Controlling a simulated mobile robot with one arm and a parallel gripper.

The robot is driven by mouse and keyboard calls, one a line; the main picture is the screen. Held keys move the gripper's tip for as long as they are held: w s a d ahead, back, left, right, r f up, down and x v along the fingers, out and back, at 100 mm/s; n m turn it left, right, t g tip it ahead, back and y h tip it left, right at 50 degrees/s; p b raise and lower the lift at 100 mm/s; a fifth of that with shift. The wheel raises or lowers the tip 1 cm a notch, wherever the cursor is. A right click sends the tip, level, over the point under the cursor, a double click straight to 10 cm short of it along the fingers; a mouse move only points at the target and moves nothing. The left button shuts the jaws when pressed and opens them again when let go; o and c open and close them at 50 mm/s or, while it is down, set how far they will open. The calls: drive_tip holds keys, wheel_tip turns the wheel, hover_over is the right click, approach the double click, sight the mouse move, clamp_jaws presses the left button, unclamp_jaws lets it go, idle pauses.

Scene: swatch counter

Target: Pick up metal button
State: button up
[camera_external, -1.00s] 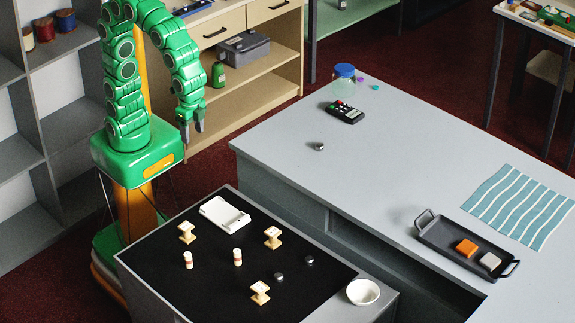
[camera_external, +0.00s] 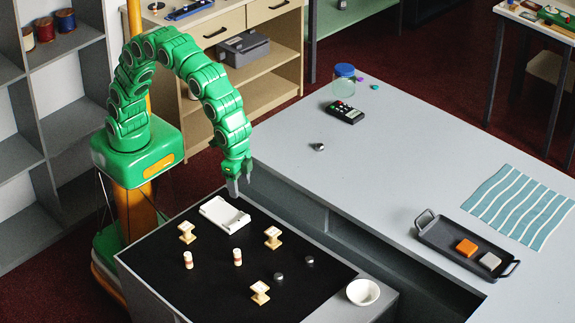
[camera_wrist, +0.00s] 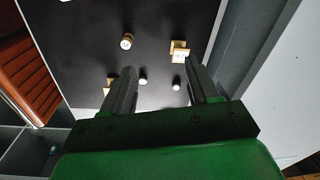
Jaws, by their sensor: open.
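Two small, round, silvery pieces lie on the black counter top: one (camera_external: 279,277) nearer the front and one (camera_external: 309,260) a little behind it to the right. A third small metallic piece (camera_external: 318,147) sits on the large grey counter. I cannot tell which is the metal button. My gripper (camera_external: 239,187) points down above the back edge of the black top, open and empty, well apart from these pieces. In the wrist view, two small pale round pieces (camera_wrist: 143,82) (camera_wrist: 176,86) show between and beyond the open fingers (camera_wrist: 160,75).
The black top (camera_external: 205,285) also holds a white tray-like holder (camera_external: 224,214), wooden spool-like pieces (camera_external: 273,237) and two small pale cylinders (camera_external: 237,257). A white bowl (camera_external: 363,292) stands at its right corner. The grey counter holds a dark tray (camera_external: 440,240), a remote-like device (camera_external: 344,112) and a jar (camera_external: 344,80).

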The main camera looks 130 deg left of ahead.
drive_tip(key=w+d+f, duration=0.1)
drive_tip(key=w+f, duration=0.5)
drive_tip(key=w, duration=0.3)
drive_tip(key=n+t, duration=0.1)
approach(278, 280)
drive_tip(key=shift+f, duration=0.3)
drive_tip(key=shift+w+a+f, duration=0.1)
drive_tip(key=shift+w+f, duration=0.1)
drive_tip(key=shift+f, duration=1.8)
drive_tip(key=shift+w+a+f, duration=0.1)
drive_tip(key=shift+w+f, duration=0.05)
drive_tip(key=shift+f, duration=1.8)
clamp_jaws()
